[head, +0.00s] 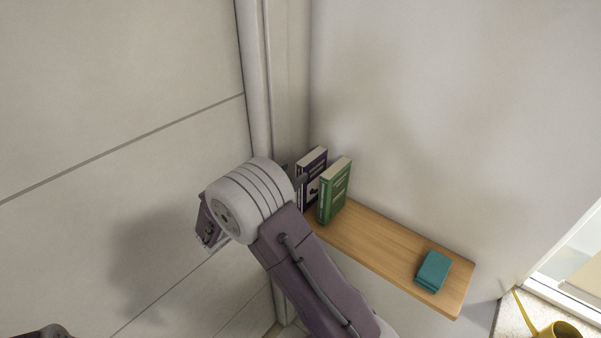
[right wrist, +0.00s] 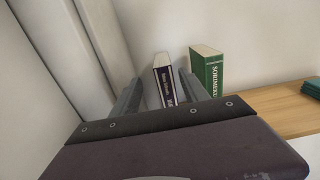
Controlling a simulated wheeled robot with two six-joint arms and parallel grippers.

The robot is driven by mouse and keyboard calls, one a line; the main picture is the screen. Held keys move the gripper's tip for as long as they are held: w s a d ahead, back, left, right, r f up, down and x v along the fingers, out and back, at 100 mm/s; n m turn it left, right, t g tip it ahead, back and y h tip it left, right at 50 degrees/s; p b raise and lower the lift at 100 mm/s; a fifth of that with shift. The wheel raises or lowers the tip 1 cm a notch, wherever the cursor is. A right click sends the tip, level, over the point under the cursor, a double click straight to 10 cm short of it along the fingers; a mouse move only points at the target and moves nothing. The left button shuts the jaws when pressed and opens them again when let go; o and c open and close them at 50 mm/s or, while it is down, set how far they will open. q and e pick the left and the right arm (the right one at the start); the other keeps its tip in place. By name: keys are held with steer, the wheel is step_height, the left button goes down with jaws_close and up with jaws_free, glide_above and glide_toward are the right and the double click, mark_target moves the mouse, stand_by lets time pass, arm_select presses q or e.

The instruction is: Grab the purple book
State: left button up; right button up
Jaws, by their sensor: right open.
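The purple book (head: 316,164) stands upright at the far left end of a wooden shelf (head: 385,245), beside a green book (head: 335,190). My right gripper (head: 298,178) is at the purple book, partly hidden behind my own wrist in the head view. In the right wrist view the open fingers (right wrist: 159,78) point at the purple book (right wrist: 164,74), whose spine shows between them. The right finger is in the gap between the purple book and the green book (right wrist: 208,70). I cannot tell whether either finger touches a book. My left gripper is not in view.
A teal object (head: 433,271) lies near the right end of the shelf, with bare wood between it and the books. A white pipe (head: 256,90) and the wall corner are close on the left.

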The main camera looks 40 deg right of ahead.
mark_target(312, 156)
steer(key=shift+s+d+r, duration=0.1)
steer(key=shift+d, duration=0.1)
steer(key=d, duration=0.1)
steer(key=d+p, duration=0.1)
steer(key=shift+d+r, duration=0.2)
steer(key=shift+d, duration=0.45)
steer(key=shift+w+d+f, duration=0.15)
steer(key=shift+w+f, duration=0.05)
steer(key=shift+w, duration=0.15)
steer(key=p+x, duration=0.1)
steer(key=x, duration=0.1)
steer(key=p+x, duration=0.2)
steer(key=shift+d+r, duration=0.25)
steer(key=shift+d, duration=0.05)
steer(key=shift+w+d+f, duration=0.15)
steer(key=shift+d+f, duration=0.05)
steer(key=shift+d, duration=0.1)
steer(key=shift+a, duration=0.15)
steer(key=c, duration=1)
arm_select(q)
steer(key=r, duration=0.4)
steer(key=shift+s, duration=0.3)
arm_select(e)
jaws_close()
steer(key=shift+r, duration=0.1)
